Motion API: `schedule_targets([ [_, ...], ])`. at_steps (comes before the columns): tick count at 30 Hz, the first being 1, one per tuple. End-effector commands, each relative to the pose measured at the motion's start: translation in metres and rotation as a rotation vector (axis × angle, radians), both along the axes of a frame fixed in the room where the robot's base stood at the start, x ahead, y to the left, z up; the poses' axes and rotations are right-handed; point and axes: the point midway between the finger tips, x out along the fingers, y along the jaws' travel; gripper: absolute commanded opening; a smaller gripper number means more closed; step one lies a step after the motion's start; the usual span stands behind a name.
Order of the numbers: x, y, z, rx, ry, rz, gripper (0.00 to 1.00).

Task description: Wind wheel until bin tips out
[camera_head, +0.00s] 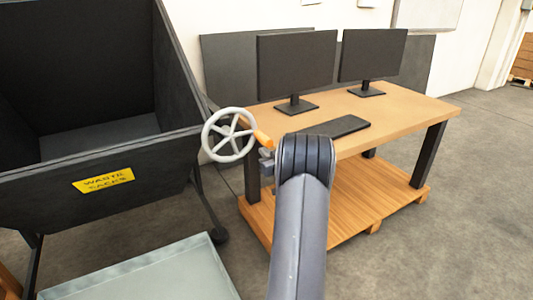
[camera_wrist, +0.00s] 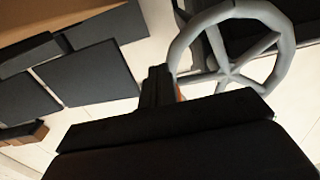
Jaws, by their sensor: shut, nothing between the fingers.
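The wheel (camera_head: 229,135) is a grey spoked handwheel at the right side of the bin, with an orange handle (camera_head: 263,138) on its right rim. The dark bin (camera_head: 50,195) fills the left of the head view, bears a yellow label and looks empty where I see inside. My gripper (camera_head: 265,158) is just below the orange handle; its fingers are small and partly hidden by my arm. In the wrist view, the shut fingers (camera_wrist: 158,86) are beside the wheel (camera_wrist: 176,45). A sliver of orange shows behind them; I cannot tell whether they touch it.
A pale grey tray (camera_head: 150,275) lies on the floor in front of the bin. A wooden desk (camera_head: 405,105) with two monitors (camera_head: 297,65) and a keyboard (camera_head: 340,127) stands close to the right of the wheel.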

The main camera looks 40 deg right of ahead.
Motion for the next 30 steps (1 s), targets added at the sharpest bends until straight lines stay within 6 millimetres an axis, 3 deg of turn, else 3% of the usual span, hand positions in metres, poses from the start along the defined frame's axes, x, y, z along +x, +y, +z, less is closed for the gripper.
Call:
schedule_targets([
  [6, 0.001, 0.004, -0.02, 0.0, 0.0, 0.001, 0.0],
  [14, 0.002, 0.006, -0.028, 0.0, 0.0, 0.002, 0.0],
  [21, 0.003, 0.01, -0.048, 0.0, 0.001, 0.002, 0.0],
  [30, 0.003, 0.01, -0.049, 0.0, 0.0, 0.001, 0.01],
])
